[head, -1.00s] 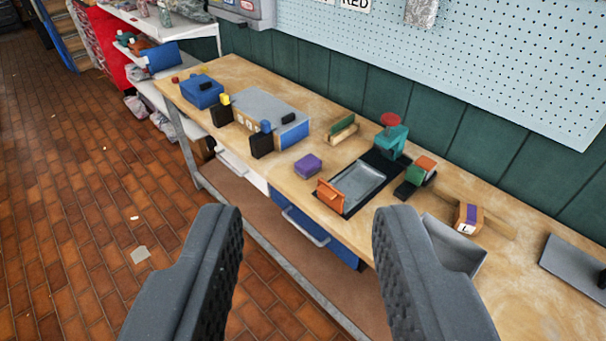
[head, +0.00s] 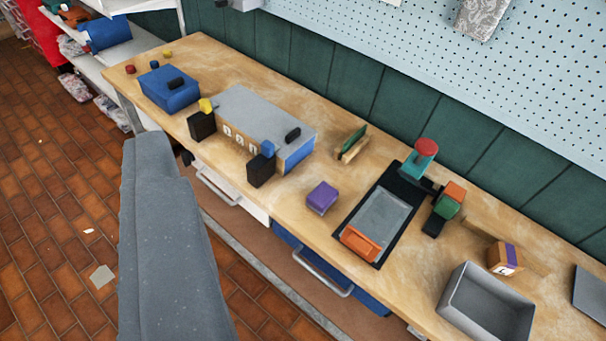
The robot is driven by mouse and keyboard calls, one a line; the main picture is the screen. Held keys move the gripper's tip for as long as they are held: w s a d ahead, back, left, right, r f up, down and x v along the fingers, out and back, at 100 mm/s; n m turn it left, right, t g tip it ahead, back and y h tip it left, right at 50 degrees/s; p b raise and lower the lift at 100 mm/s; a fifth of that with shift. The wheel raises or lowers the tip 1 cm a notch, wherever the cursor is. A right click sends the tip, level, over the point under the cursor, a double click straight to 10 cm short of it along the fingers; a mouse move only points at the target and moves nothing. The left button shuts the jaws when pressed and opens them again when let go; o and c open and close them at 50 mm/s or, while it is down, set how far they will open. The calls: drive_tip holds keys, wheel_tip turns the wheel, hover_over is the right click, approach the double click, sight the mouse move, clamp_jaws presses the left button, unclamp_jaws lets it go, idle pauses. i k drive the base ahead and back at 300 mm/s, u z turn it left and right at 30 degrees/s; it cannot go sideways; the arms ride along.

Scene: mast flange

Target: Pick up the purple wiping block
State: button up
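The purple wiping block (head: 322,197) lies on the wooden workbench (head: 330,240), near its front edge, between the grey-topped box and the black mat. Its top and front sides are in plain view and nothing covers it. My gripper (head: 165,230) shows at the left of the head view as one large dark grey finger, in front of the floor and the bench front. A second finger cannot be made out, so the opening is not visible. The finger is left of the block in the picture and apart from it.
Left of the block stand a grey-topped box (head: 265,112) and a blue box (head: 168,90). To its right are a black mat (head: 347,228) with a grey tray and orange piece, a teal stand with red top (head: 424,150), and a grey bin (head: 455,295). Bare wood surrounds the block.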

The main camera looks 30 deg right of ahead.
sight(324, 195)
drive_tip(key=z, duration=0.3)
drive_tip(key=i, duration=0.9)
drive_tip(key=z, duration=0.6)
